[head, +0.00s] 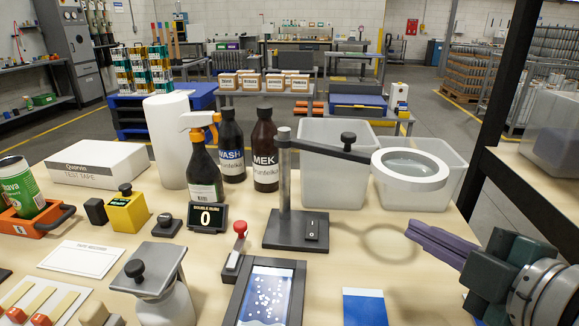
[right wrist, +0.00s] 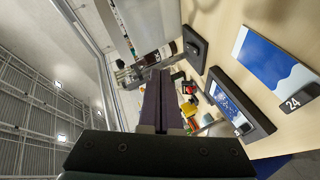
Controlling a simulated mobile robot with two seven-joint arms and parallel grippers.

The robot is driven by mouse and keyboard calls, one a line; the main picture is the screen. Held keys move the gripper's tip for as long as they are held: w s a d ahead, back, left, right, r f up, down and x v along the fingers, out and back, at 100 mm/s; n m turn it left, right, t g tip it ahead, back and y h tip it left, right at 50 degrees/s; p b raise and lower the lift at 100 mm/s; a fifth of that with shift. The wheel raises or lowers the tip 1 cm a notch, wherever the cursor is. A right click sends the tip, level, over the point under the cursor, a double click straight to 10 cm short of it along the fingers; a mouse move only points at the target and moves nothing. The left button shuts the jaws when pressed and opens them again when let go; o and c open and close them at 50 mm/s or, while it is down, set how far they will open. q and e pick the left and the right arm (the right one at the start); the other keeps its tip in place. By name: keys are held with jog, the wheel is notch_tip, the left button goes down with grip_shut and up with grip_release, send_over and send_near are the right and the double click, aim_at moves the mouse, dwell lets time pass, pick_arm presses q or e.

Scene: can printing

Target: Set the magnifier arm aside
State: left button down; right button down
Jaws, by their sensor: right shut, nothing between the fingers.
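The magnifier stands at the middle back of the table, with a dark base (head: 283,232), an upright grey post (head: 284,185) and a black arm (head: 325,151) reaching right. The arm carries a black knob (head: 348,138) and ends in a white ring lens (head: 412,185) in front of the clear bins. My right gripper (head: 412,232) is shut and empty, below the lens and right of the base, apart from both. Its dark purple fingers also show in the right wrist view (right wrist: 160,105). My left gripper is out of view.
Clear plastic bins (head: 336,190) stand behind the arm. Brown MEK (head: 265,150) and WASH bottles (head: 231,150) stand left of the post. A dark-framed screen (head: 297,293) lies in front of the base, and a blue-and-white card (head: 364,306) right of it.

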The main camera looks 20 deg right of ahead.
jog(key=w+r+n+t+y+p, duration=0.1)
jog(key=w+r+n+t+y, duration=0.1)
jog(key=w+n+y, duration=0.3)
jog(key=shift+w+d+r+n+t, duration=0.25)
jog(key=shift+w+n+t, duration=0.25)
jog(key=shift+w+n, duration=1.2)
jog(key=shift+f, duration=0.1)
